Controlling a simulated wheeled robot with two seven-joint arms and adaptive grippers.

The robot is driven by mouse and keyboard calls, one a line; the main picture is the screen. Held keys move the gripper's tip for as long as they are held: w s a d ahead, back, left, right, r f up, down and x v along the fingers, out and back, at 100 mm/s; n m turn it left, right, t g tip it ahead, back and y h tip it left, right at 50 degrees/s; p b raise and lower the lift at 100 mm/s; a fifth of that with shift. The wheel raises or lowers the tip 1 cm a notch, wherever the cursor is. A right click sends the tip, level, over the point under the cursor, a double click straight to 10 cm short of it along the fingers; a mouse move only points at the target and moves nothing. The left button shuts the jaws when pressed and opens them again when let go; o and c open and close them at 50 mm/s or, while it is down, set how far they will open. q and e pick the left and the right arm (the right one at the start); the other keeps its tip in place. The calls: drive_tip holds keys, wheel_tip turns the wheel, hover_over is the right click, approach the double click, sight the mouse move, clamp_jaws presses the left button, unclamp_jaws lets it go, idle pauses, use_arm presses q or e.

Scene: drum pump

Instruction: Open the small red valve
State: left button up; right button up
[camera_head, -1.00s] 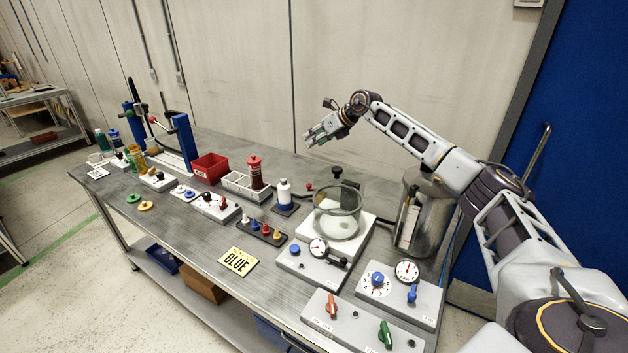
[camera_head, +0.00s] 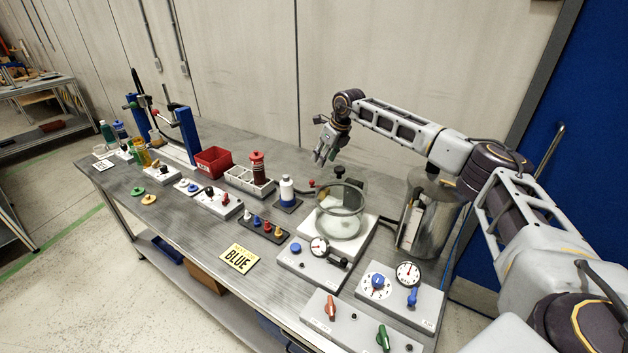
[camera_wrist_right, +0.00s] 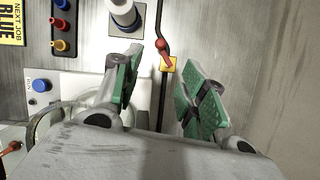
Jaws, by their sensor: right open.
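The small red valve (camera_head: 311,184) sits on a thin dark line on the table, left of the glass bowl. In the right wrist view the valve (camera_wrist_right: 163,48) shows a red lever, with a yellow patch just beside it. My right gripper (camera_head: 325,153) is above and behind the valve in the head view, with its fingers pointing down. In the right wrist view its green-padded fingers (camera_wrist_right: 163,62) are open, with the valve seen between their tips. The gripper is empty and apart from the valve. My left gripper is not in view.
A glass bowl (camera_head: 340,213) and a metal container (camera_head: 432,222) stand to the right. The table behind the bottle is mostly clear, up to the wall.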

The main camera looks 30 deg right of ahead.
sight(313, 181)
drive_tip(key=shift+f, duration=0.1)
drive_tip(key=p+x, duration=0.1)
drive_tip(key=x, duration=0.9)
drive_tip(key=shift+w+f, duration=0.1)
drive_tip(key=shift+f, duration=0.05)
drive_tip(key=shift+x, duration=1)
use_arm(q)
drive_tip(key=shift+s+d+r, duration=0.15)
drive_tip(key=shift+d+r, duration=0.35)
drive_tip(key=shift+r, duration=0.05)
use_arm(e)
drive_tip(key=shift+w+a+f, duration=0.15)
drive_tip(key=shift+w+f, duration=0.1)
drive_tip(key=shift+f, duration=0.35)
clamp_jaws()
